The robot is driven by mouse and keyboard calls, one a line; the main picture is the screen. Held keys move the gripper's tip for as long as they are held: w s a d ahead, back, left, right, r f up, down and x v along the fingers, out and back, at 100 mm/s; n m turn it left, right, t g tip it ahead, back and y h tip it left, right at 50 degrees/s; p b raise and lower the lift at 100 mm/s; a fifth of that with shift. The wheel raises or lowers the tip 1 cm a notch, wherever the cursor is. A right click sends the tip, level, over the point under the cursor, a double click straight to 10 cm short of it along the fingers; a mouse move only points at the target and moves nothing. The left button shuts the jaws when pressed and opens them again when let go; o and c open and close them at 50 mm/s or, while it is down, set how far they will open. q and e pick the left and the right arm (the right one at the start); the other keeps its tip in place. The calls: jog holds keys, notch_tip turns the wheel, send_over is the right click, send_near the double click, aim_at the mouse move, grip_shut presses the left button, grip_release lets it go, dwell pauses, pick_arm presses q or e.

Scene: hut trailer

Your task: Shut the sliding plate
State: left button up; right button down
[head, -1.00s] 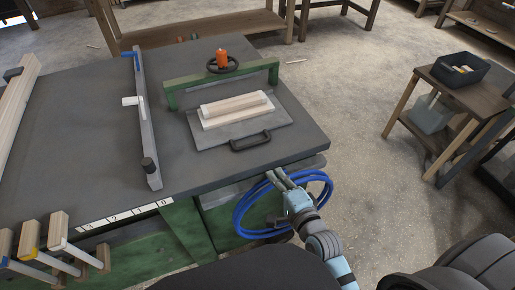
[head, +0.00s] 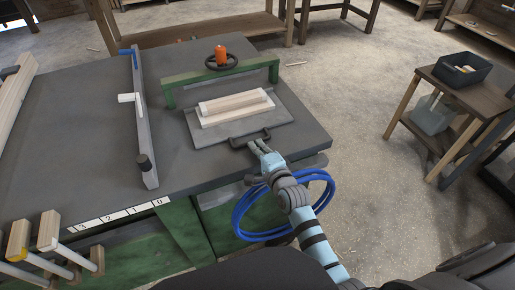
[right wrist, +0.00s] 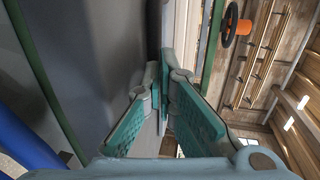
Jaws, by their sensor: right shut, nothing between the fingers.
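The sliding plate (head: 212,137) is a flat grey sheet on the right part of the grey machine table, with a black bar handle (head: 265,137) on its near edge. Pale wood pieces (head: 236,106) lie on it, in front of a green frame (head: 170,98). My right gripper (head: 255,147) is at the near side of the handle, its fingers closed together and empty. In the right wrist view its teal finger pads (right wrist: 165,80) meet near the middle. I cannot tell whether the fingertips touch the handle. My left gripper is not in view.
A grey fence with a white lever (head: 128,98) lies left of the plate. A coiled blue hose (head: 240,213) hangs below the table's front edge, close to my right arm.

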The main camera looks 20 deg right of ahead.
aim_at(248, 132)
jog(key=x, duration=0.4)
jog(key=shift+w+r, duration=0.1)
jog(key=shift+r, duration=0.35)
